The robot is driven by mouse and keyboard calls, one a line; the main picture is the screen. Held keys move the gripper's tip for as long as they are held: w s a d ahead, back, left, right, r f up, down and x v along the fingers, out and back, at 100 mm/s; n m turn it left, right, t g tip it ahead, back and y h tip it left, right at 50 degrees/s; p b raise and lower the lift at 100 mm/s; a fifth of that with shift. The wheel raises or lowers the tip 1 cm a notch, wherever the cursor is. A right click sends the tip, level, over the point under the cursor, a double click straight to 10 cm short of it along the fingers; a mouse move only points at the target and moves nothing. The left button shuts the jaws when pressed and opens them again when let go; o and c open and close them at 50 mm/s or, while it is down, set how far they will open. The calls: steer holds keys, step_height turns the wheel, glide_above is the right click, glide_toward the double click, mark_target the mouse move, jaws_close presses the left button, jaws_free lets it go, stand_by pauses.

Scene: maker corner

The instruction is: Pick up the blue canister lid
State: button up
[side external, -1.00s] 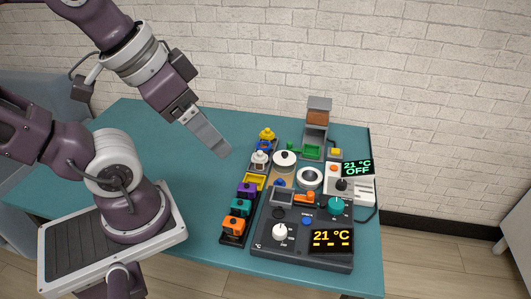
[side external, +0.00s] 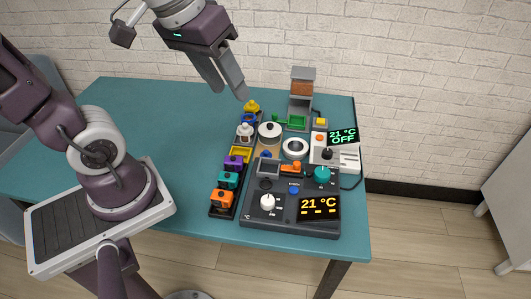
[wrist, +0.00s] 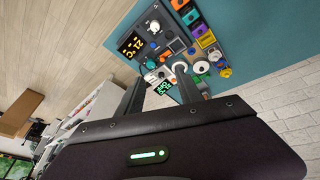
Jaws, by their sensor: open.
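A blue canister (side external: 249,118) stands near the far end of the rack, seemingly without a lid. My gripper (side external: 232,92) is open and empty, in the air above the far end of the rack. In the wrist view its fingers (wrist: 160,82) are apart with nothing held.
The rack holds several coloured canisters, including a purple one (side external: 234,160) beside the lid. The teal table (side external: 150,130) is bare on the left.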

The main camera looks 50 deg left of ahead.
steer(key=w+a+f+n+g, duration=0.1)
steer(key=w+a+f+n, duration=0.15)
steer(key=w, duration=0.25)
steer(key=w+a+f+n+g, duration=0.1)
steer(key=w+a+f+n, duration=0.15)
steer(key=w, duration=0.35)
steer(key=n+g+h, duration=0.1)
steer(key=n+g, duration=0.1)
steer(key=n, duration=0.7)
glide_above(266, 151)
step_height(266, 151, down, 21)
steer(key=f, duration=0.2)
steer(key=a+f, duration=0.1)
steer(key=shift+w+f+n, duration=0.2)
steer(key=shift+f+n, duration=0.1)
steer(key=shift+f, duration=0.05)
steer(key=f, duration=0.6)
steer(key=shift+s+d+f, duration=0.2)
steer(key=shift+d+f, duration=0.1)
steer(key=shift+d, duration=0.05)
steer(key=shift+c, duration=0.4)
jaws_close()
